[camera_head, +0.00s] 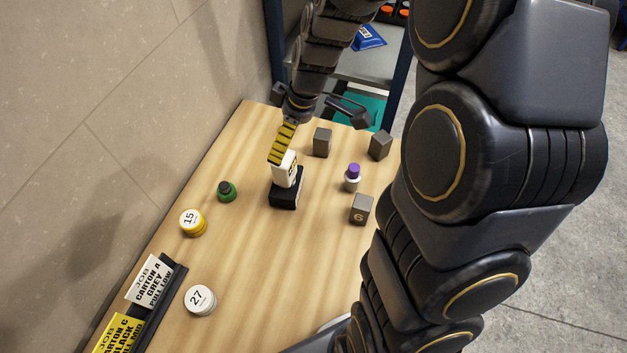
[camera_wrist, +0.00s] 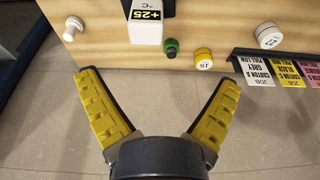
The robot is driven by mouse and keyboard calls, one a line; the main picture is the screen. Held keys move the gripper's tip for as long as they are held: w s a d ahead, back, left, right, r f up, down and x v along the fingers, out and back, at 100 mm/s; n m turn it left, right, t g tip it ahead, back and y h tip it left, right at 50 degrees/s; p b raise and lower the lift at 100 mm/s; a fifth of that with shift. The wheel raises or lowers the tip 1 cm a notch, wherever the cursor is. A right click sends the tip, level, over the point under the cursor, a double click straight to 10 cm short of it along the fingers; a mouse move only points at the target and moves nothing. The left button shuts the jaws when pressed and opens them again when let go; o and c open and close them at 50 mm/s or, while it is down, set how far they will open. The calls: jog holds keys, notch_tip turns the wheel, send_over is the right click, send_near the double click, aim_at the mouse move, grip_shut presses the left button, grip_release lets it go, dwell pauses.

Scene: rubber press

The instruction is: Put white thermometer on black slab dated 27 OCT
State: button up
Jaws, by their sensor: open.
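The white thermometer (camera_head: 284,171) stands upright on a black slab (camera_head: 287,197) near the middle of the wooden table. In the wrist view the thermometer (camera_wrist: 147,33) shows a black +25 °C label, and part of the black slab (camera_wrist: 166,8) shows at the top edge. I cannot read a date on the slab. My gripper (camera_head: 318,140) is open at the far end of the table, with one yellow-padded finger just above the thermometer in the head view. In the wrist view my gripper (camera_wrist: 160,78) has nothing between its fingers, and the thermometer lies beyond them.
Near the slab are a green-black weight (camera_head: 227,191), a purple-capped bottle (camera_head: 352,177) and grey blocks (camera_head: 361,208). A yellow disc marked 15 (camera_head: 193,223) and a white disc marked 27 (camera_head: 200,300) lie left. A card rack (camera_head: 165,300) runs along the wall.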

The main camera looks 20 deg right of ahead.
jog(key=s+a+r+m+g+h, duration=0.1)
jog(key=s+r+m, duration=0.3)
jog(key=s, duration=0.8)
jog(key=s+a+r+m+g+h, duration=0.1)
jog(key=s+a+r+m+g, duration=0.1)
jog(key=s, duration=1)
notch_tip(320, 180, up, 3)
jog(key=shift+a+m+g, duration=0.4)
jog(key=shift+a+m, duration=0.25)
jog(key=shift+m, duration=0.55)
